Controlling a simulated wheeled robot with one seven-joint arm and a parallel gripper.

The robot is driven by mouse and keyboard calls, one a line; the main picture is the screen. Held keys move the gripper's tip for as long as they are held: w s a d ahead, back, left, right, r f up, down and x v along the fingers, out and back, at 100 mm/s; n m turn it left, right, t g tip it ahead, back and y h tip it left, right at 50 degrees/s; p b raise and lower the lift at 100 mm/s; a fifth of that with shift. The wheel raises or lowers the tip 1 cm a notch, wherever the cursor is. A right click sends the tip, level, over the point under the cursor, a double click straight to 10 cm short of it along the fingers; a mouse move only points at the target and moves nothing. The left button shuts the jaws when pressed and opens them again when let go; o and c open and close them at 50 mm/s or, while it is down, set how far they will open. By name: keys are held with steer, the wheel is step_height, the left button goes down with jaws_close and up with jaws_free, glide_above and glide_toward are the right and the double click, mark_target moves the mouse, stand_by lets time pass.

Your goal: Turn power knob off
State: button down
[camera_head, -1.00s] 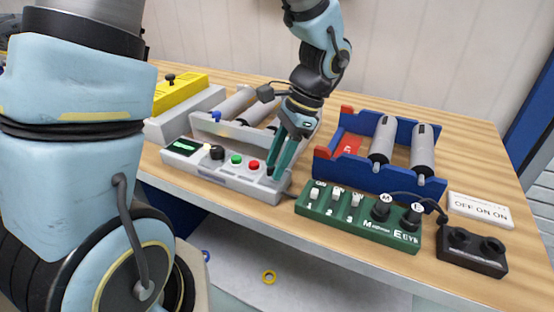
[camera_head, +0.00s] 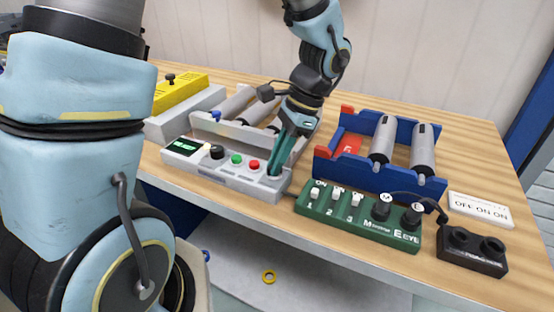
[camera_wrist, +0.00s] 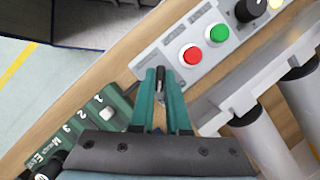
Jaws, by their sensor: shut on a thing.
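The grey control panel (camera_head: 238,182) stands near the table's front edge with a small lit display (camera_head: 183,146). My gripper (camera_head: 275,172) points down at the panel's right end. In the wrist view, my gripper (camera_wrist: 161,75) is shut on a small dark knob (camera_wrist: 160,80), taken as the power knob, with one green finger on each side. The fingers hide most of the knob in the head view. A red button (camera_head: 254,165), a green button (camera_head: 236,160) and a black knob (camera_head: 217,152) lie to its left on the panel.
A green switch box (camera_head: 322,211) stands close to the panel's right. A blue roller cradle (camera_head: 375,184) is behind it, with grey rollers behind the panel. A black socket box (camera_head: 470,262), a white label plate (camera_head: 480,209) and a yellow-topped box (camera_head: 180,92) are farther off.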

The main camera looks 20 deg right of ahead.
steer(key=n+g+p, duration=0.1)
steer(key=n, duration=0.1)
steer(key=n+p, duration=0.1)
steer(key=n, duration=0.1)
steer(key=shift+w+r+n+g, duration=0.1)
steer(key=shift+r+n+g, duration=0.05)
steer(key=shift+n+g, duration=0.25)
steer(key=n+h+p, duration=0.1)
steer(key=n, duration=0.1)
steer(key=n+g+p, duration=0.1)
steer(key=n, duration=0.1)
steer(key=shift+w+a+n+h, duration=0.1)
steer(key=shift+n+h, duration=0.2)
steer(key=shift+h, duration=0.1)
steer(key=n+g+h+p, duration=0.1)
steer(key=n, duration=0.3)
steer(key=shift+w+a, duration=0.1)
steer(key=shift+a+n+h+p, duration=0.1)
steer(key=shift+n+h+p, duration=0.7)
steer(key=shift+n, duration=1.5)
steer(key=c, duration=0.9)
jaws_free()
steer(key=shift+b, duration=0.3)
